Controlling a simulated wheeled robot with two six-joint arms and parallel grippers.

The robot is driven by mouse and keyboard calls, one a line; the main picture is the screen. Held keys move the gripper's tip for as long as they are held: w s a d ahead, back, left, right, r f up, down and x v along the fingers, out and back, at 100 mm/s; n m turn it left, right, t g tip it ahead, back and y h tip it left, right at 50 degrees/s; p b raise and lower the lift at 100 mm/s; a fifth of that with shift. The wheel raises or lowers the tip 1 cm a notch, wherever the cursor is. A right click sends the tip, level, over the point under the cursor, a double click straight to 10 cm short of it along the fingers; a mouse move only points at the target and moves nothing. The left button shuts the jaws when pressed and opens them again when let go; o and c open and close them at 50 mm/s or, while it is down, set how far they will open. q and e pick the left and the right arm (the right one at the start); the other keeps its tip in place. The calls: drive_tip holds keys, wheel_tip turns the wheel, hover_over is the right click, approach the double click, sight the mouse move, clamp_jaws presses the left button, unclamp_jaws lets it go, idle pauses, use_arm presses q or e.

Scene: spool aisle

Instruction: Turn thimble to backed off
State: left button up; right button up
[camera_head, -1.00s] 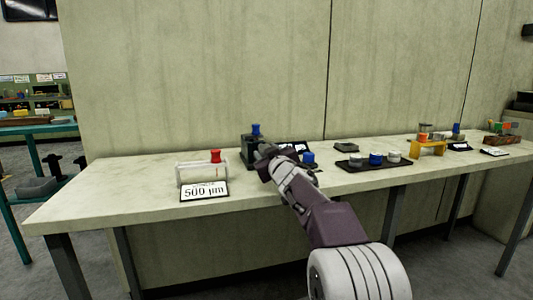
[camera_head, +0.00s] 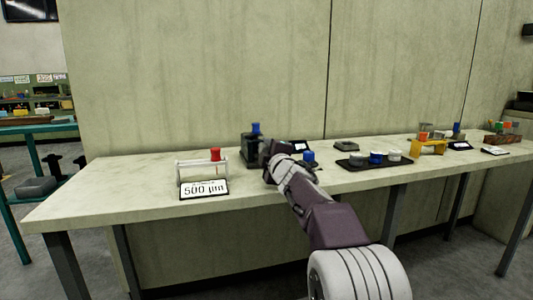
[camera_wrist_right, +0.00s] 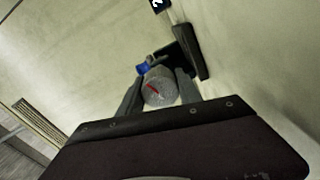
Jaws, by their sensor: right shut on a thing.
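The thimble (camera_wrist_right: 159,88) is a grey round knob with a red line on its face, seen in the right wrist view. My right gripper (camera_wrist_right: 160,86) is shut on it, one finger on each side. In the head view my right gripper reaches a dark device (camera_head: 249,150) on the bench, with a blue knob (camera_head: 256,128) on top. My gripper and wrist hide the thimble there. The blue knob (camera_wrist_right: 144,68) also shows behind the thimble in the wrist view. My left gripper is not in view.
A clear stand with a red knob (camera_head: 215,155) and a "500 µm" sign (camera_head: 204,190) are to the left on the bench (camera_head: 120,195). To the right are a loose blue-topped piece (camera_head: 309,156), a black tray (camera_head: 351,163) with small cups, and a yellow stand (camera_head: 428,148).

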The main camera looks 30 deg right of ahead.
drive_tip(key=n, duration=0.5)
drive_tip(key=shift+f+n+b, duration=0.15)
drive_tip(key=shift+n+b, duration=0.15)
drive_tip(key=shift+b, duration=0.1)
drive_tip(key=n, duration=0.5)
drive_tip(key=shift+n+b, duration=0.3)
drive_tip(key=shift+b, duration=0.1)
drive_tip(key=o, duration=1.4)
drive_tip(key=shift+c, duration=0.2)
drive_tip(key=v, duration=0.9)
